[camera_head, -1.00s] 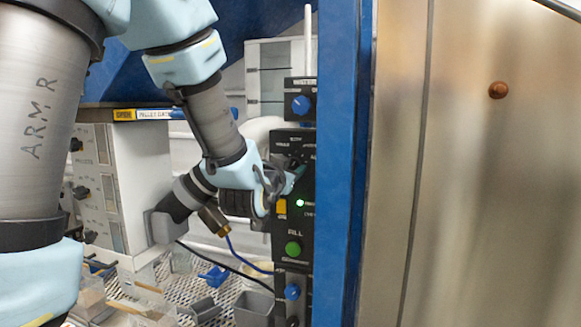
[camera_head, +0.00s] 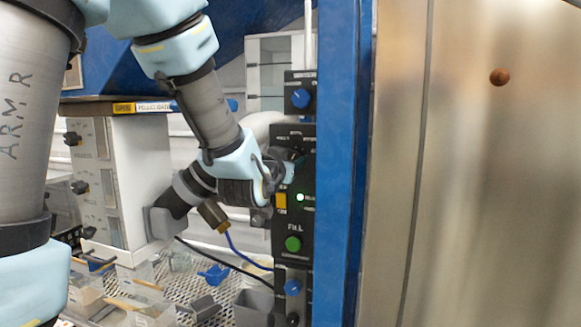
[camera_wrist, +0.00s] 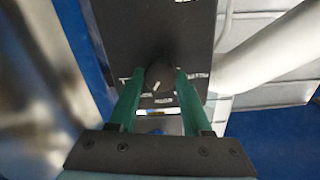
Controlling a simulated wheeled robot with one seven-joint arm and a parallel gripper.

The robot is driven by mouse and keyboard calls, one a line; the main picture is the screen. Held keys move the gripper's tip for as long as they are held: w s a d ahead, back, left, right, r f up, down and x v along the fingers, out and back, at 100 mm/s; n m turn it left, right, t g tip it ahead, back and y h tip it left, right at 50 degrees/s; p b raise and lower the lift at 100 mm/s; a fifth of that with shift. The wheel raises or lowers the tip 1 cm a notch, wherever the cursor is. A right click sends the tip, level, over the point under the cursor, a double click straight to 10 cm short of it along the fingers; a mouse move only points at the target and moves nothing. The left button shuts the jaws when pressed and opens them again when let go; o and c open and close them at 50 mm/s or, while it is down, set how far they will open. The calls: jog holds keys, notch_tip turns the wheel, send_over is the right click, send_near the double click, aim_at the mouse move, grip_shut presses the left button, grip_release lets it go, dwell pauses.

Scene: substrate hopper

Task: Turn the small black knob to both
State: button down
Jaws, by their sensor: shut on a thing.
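The small black knob (camera_wrist: 159,77) sits on a dark control panel between the two green fingers of my gripper (camera_wrist: 160,88) in the wrist view. A short white pointer mark shows on its face, slanted. White labels surround it but are too blurred to read. In the head view my gripper (camera_head: 292,168) is at the upper part of the black panel (camera_head: 307,224), and its fingers and wrist hide most of the knob there. My gripper is shut on the knob.
A blue post (camera_head: 338,160) stands close to the right. Trays and bins fill the lower left.

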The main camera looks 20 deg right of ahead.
jog(key=shift+f+n+b, duration=0.1)
jog(key=shift+n+b, duration=2.9)
jog(key=shift+b, duration=0.2)
jog(key=shift+c, duration=1.7)
grip_release()
jog(key=shift+a, duration=0.1)
jog(key=b+v, duration=0.3)
jog(key=v, duration=0.7)
jog(key=shift+s+a, duration=0.25)
